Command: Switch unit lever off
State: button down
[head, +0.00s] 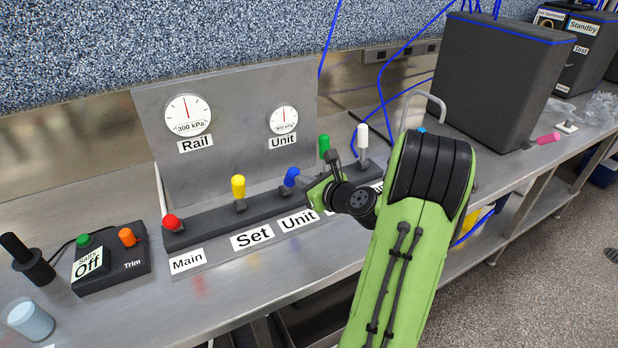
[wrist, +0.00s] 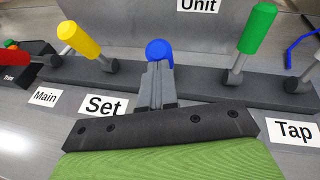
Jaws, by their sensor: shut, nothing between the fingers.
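The unit lever has a blue knob (head: 291,177) and stands in the black lever strip behind the "Unit" label (head: 298,220). In the wrist view the blue knob (wrist: 158,49) looks round, as if seen nearly end-on, and its stem is hidden behind my fingers. My gripper (head: 318,190) is shut and empty, just to the right of the blue knob in the head view. In the wrist view my closed fingertips (wrist: 156,68) reach up to just below the knob. I cannot tell whether they touch it.
Along the strip are a red lever (head: 171,221), a yellow lever (head: 238,187), a green lever (head: 324,146) and a white lever (head: 362,137). The yellow and green levers flank the blue one. A gauge panel (head: 235,100) stands behind. A switch box (head: 112,262) sits at left.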

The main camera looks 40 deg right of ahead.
jog(key=w+r+p, duration=0.1)
jog(key=w+p, duration=0.1)
jog(key=p, duration=0.2)
jog(key=w+d+r+g+p, duration=0.1)
jog(key=w+p, duration=0.1)
jog(key=p, duration=0.2)
jog(key=w+r+g+p, duration=0.1)
jog(key=w+r+p, duration=0.1)
jog(key=p, duration=0.2)
jog(key=shift+d+r, duration=0.1)
jog(key=shift+d, duration=0.25)
jog(key=shift+w+d+r+p, duration=0.1)
jog(key=shift+w+d+p, duration=0.15)
jog(key=shift+w+p, duration=0.45)
jog(key=shift+w+d+r+p, duration=0.1)
jog(key=shift+w+d+p, duration=0.2)
jog(key=shift+w, duration=0.65)
jog(key=s+r, duration=0.8)
jog(key=s, duration=0.1)
jog(key=shift+s+r, duration=0.25)
jog(key=shift+s, duration=0.1)
